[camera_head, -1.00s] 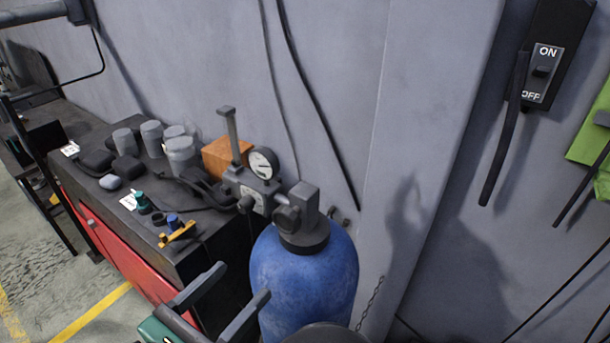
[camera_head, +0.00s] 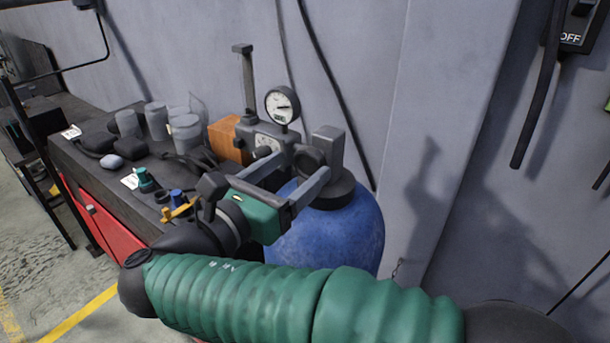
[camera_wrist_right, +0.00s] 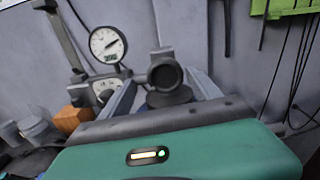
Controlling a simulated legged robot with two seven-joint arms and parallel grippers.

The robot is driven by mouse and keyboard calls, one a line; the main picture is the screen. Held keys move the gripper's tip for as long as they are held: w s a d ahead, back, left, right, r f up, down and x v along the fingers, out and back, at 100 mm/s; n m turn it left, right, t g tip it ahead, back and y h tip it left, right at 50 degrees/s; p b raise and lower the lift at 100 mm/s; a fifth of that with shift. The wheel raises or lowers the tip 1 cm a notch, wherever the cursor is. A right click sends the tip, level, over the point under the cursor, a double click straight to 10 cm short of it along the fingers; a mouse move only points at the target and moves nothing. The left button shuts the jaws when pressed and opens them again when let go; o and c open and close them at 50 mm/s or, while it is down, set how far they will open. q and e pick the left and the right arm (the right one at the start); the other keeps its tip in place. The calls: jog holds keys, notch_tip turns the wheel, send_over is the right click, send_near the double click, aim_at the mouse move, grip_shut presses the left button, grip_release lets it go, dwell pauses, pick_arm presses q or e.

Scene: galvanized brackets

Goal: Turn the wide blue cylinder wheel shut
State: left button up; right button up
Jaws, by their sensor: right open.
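The wide blue cylinder (camera_head: 345,232) stands upright against the wall, partly hidden by my right arm. Its dark collar and grey valve block (camera_head: 328,145) are on top. The dark round wheel (camera_head: 309,158) is on the side of the block towards me; it shows face-on in the right wrist view (camera_wrist_right: 165,74). My right gripper (camera_head: 303,167) is open, its two grey fingers pointing at the wheel, one on each side. In the right wrist view the wheel appears between the fingers; I cannot tell whether they touch it. My left gripper is not in view.
A dial gauge (camera_head: 282,104) on a stand is just left of the valve. A dark bench (camera_head: 84,165) with grey containers, an orange-brown block (camera_head: 228,139) and small fittings lies left. A wall switch (camera_head: 574,22) hangs at the upper right.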

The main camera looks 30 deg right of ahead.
aim_at(305, 169)
jog(key=shift+w+d+r, duration=0.1)
jog(key=shift+w+r, duration=0.05)
jog(key=shift+w, duration=0.15)
jog(key=d, duration=0.4)
jog(key=shift+d+f, duration=0.3)
jog(key=shift+d, duration=0.1)
jog(key=shift+c, duration=1.3)
jog(key=shift+d, duration=0.15)
jog(key=shift+c, duration=1.1)
jog(key=shift+w+a, duration=0.25)
jog(key=shift+a, duration=0.45)
jog(key=c, duration=0.5)
jog(key=shift+s+a, duration=0.1)
jog(key=shift+a, duration=0.05)
jog(key=shift+c, duration=1.1)
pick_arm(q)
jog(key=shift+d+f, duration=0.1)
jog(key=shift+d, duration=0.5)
pick_arm(e)
jog(key=shift+s, duration=0.1)
jog(key=shift+c, duration=0.8)
